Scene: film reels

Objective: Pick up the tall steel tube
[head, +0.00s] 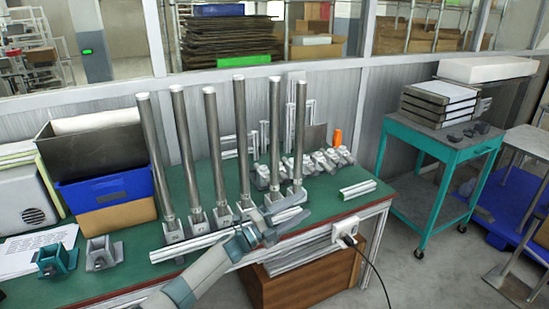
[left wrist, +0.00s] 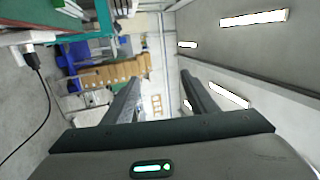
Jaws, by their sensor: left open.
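Several tall steel tubes stand upright in a row on the green worktable (head: 120,268), each in a small metal holder. The leftmost tube (head: 157,150) leans a little in the picture; the rightmost tube (head: 299,130) stands at the right end of the row. My left gripper (head: 278,218) is in front of the right part of the row, near the holders. It is open and its jaws look empty; in the left wrist view the two fingers (left wrist: 160,90) are apart with no tube between them. I cannot tell its exact distance to the tubes. My right gripper is not in view.
Aluminium profiles (head: 190,240) lie along the table front. Metal brackets (head: 103,253) and stacked bins (head: 108,190) are at the left. Small metal fittings (head: 325,160) and an orange bottle (head: 337,138) stand behind right. A teal cart (head: 440,150) is further right.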

